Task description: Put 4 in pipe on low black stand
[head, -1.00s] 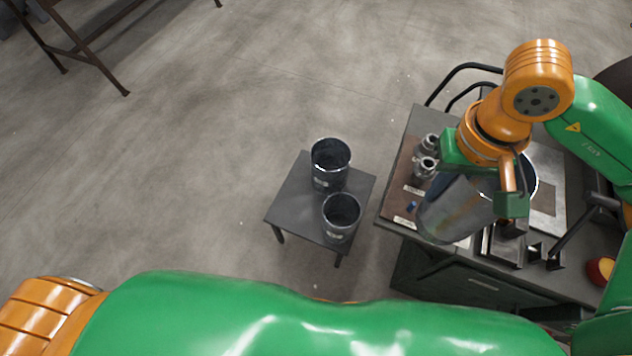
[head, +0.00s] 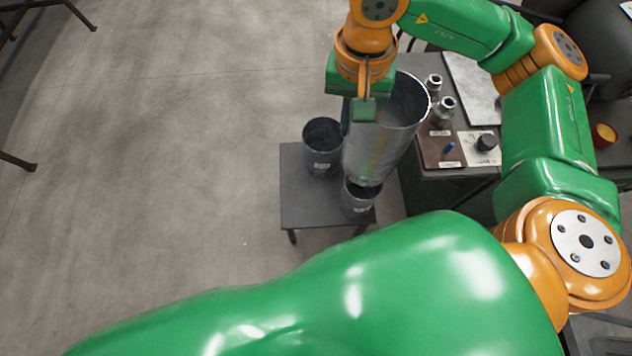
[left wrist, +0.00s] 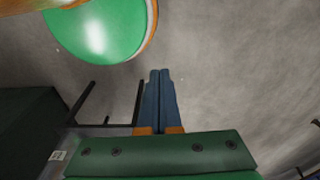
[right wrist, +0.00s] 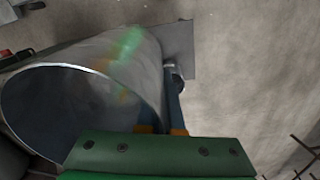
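The low black stand (head: 294,205) stands on the floor in the middle of the head view. Two dark cylindrical containers stand on it: one at the back (head: 321,162) and one at the front (head: 357,200), partly hidden. My right gripper (head: 366,108) is shut on the wall of a large grey metal pipe (head: 385,142), holding it tilted above the stand's right side. The pipe also fills the left of the right wrist view (right wrist: 100,75), its open end facing the camera. My left gripper (left wrist: 160,75) is shut and empty over bare floor; it is out of the head view.
The floor left of the stand is clear.

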